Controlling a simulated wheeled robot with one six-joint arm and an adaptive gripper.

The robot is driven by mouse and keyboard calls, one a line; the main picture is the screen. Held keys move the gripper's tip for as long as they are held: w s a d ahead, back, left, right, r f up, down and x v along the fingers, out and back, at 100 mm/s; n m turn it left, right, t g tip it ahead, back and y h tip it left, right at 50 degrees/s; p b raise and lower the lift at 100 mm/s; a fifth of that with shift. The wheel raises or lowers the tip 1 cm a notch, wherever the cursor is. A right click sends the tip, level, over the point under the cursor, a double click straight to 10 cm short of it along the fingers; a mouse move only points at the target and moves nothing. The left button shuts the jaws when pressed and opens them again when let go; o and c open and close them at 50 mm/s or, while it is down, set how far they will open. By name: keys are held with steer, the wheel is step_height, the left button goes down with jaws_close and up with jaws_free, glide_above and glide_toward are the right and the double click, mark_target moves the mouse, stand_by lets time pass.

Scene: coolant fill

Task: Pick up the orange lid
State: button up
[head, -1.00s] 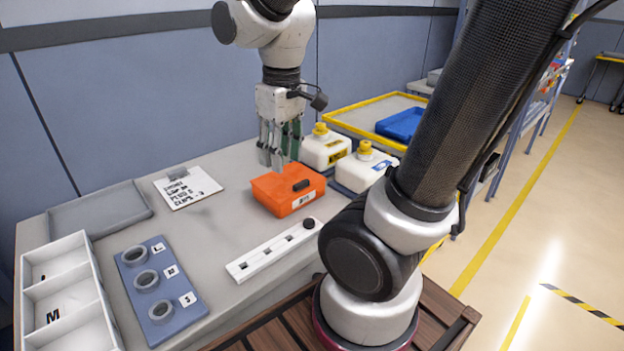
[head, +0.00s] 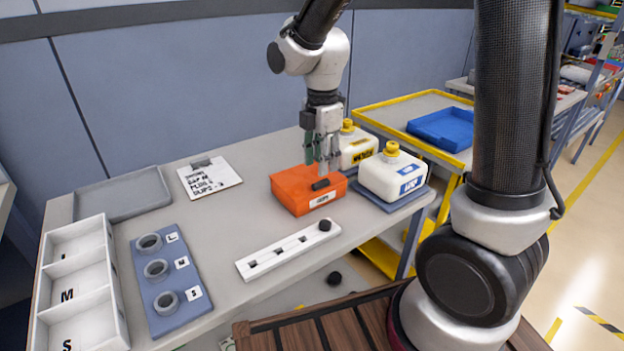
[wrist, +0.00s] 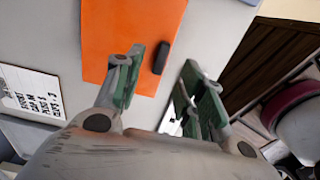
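The orange lid (head: 302,183) is the top of an orange box-shaped thing with a white label, on the table towards its right end. A small black handle (head: 321,184) is on it near the front edge. My gripper (head: 322,168) points down above the front of the lid, open and empty. In the wrist view the orange lid (wrist: 130,30) fills the upper middle. The black handle (wrist: 161,57) shows between the spread green-padded fingers of my gripper (wrist: 165,75). Whether any finger touches the lid or handle I cannot tell.
Two white jugs (head: 392,180) with yellow caps stand close right of the lid. A white slotted strip (head: 286,251) lies in front. A blue ring holder (head: 168,285), white divided tray (head: 78,270), grey tray (head: 123,192) and clipboard (head: 208,178) are to the left.

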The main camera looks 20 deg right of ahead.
mark_target(321, 182)
step_height(321, 182, down, 6)
steer(key=shift+s+r, duration=0.1)
steer(key=shift+r, duration=0.15)
jaws_close()
